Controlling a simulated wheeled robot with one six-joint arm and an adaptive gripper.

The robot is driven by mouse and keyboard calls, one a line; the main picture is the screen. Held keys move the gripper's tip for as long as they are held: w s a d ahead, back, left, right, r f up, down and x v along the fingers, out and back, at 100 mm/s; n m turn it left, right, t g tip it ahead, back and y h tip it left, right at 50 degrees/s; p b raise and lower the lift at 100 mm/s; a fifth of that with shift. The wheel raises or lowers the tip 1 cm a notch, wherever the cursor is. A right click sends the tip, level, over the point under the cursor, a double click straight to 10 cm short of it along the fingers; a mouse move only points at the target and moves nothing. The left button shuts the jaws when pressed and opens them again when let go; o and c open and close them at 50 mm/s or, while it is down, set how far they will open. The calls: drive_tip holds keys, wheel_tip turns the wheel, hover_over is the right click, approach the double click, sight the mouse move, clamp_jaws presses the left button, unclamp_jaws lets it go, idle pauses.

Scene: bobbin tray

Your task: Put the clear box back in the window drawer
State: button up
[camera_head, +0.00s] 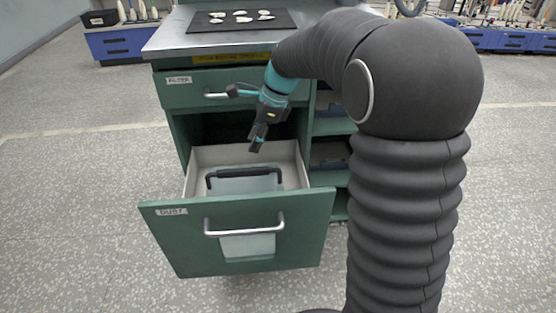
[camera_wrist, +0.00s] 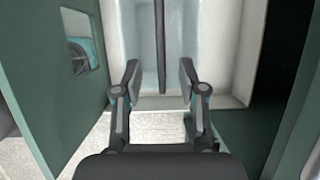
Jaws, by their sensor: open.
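The clear box (camera_head: 247,185), with a black handle (camera_head: 245,171), sits inside the window drawer (camera_head: 170,238). The drawer is pulled out from the green cabinet, and its front has a pale see-through window (camera_head: 248,246). My gripper (camera_head: 257,142) is above the open drawer, apart from the box, pointing down. In the wrist view my gripper (camera_wrist: 159,78) has its fingers spread with nothing between them. The box (camera_wrist: 138,45) and its dark handle (camera_wrist: 160,40) show beyond the fingertips. The handle lines up roughly with the gap. The box's underside is hidden.
The cabinet top holds a black mat (camera_head: 210,25) with several small pale pieces. The floor in front is clear.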

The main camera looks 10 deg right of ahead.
drive_tip(key=s+d+r+n+t+h, duration=0.1)
drive_tip(key=s+d+n, duration=0.3)
drive_tip(key=s, duration=0.5)
drive_tip(key=s+d+r+n+t+h, duration=0.1)
drive_tip(key=s+d+n, duration=0.3)
drive_tip(key=s+n, duration=0.4)
drive_tip(key=s+d+r+n+t+h, duration=0.2)
drive_tip(key=s+n, duration=0.4)
drive_tip(key=s, duration=0.5)
drive_tip(key=shift+d+t, duration=0.6)
drive_tip(key=shift+d, duration=0.55)
drive_tip(key=shift+r, duration=0.1)
drive_tip(key=shift+c, duration=0.2)
